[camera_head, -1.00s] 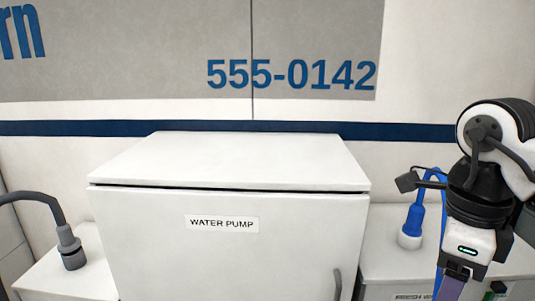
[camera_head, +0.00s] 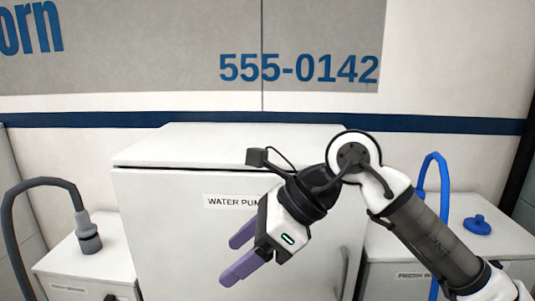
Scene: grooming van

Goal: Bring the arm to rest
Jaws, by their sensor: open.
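My arm reaches in from the lower right of the head view. My gripper (camera_head: 232,258) is in front of the white water pump cabinet (camera_head: 160,230), its purple fingers pointing down and to the left. The two fingers are apart with nothing between them. The arm covers part of the cabinet's label and the right part of its front.
A grey hose with a grey connector (camera_head: 88,235) stands on a white box (camera_head: 65,262) at left. At right, a blue hose (camera_head: 436,165) and a blue cap (camera_head: 477,224) are on another white box (camera_head: 500,240). The cabinet door has a grey handle (camera_head: 341,272).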

